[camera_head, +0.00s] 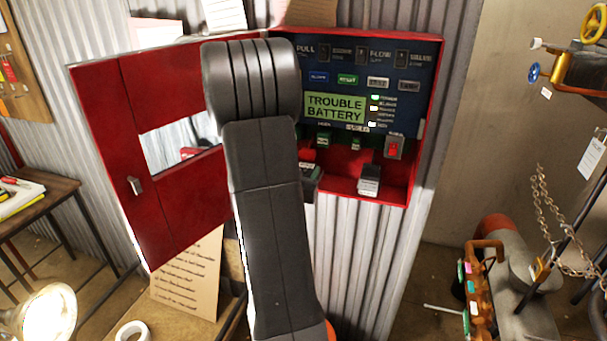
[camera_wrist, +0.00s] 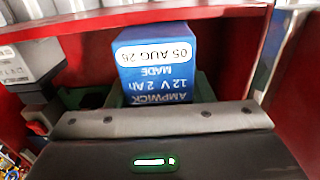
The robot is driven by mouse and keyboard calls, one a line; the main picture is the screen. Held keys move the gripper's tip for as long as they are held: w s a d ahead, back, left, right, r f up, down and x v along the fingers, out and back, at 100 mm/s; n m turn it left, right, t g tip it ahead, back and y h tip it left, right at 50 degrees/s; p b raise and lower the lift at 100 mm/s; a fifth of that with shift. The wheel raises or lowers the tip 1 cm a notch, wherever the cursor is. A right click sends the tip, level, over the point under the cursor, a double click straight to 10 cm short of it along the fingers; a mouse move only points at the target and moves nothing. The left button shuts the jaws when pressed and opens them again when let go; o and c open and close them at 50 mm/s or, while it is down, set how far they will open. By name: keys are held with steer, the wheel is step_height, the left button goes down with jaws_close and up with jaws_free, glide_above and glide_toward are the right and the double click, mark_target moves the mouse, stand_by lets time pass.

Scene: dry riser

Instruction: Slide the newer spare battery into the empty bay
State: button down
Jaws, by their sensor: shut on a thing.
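A blue battery (camera_wrist: 155,60) fills the middle of the wrist view, its print upside down: AMPWICK, 12 V 2 Ah, MADE. A white date label on it reads about 05 AUG, with the year's last digit unclear. My gripper (camera_wrist: 155,118) is shut on this battery; its near jaw crosses the view in front. Green parts (camera_wrist: 85,97) show beside and behind the battery. Whether it is seated in a bay cannot be told. In the head view my arm hides most of the gripper and the blue battery. A grey battery (camera_head: 369,180) with a pale label stands at the cabinet's lower right.
The red cabinet (camera_head: 437,110) has its door (camera_head: 170,205) open to the left. Its panel display (camera_head: 335,106) reads TROUBLE BATTERY. Red cabinet walls and a lip lie close around the gripper. A red switch (camera_head: 393,147) sits above the grey battery.

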mark_target(309, 164)
steer(key=shift+b+x, duration=0.35)
steer(key=shift+x, duration=2.2)
steer(key=c, duration=0.6)
jaws_free()
steer(key=shift+s, duration=0.1)
steer(key=b+v, duration=0.2)
steer(key=v, duration=1.1)
steer(key=shift+s, duration=0.35)
steer(key=shift+a+r, duration=0.1)
steer(key=shift+a, duration=0.05)
steer(key=p+x, duration=0.2)
steer(key=x, duration=1.2)
steer(key=shift+s+a, duration=0.1)
steer(key=shift+s, duration=0.2)
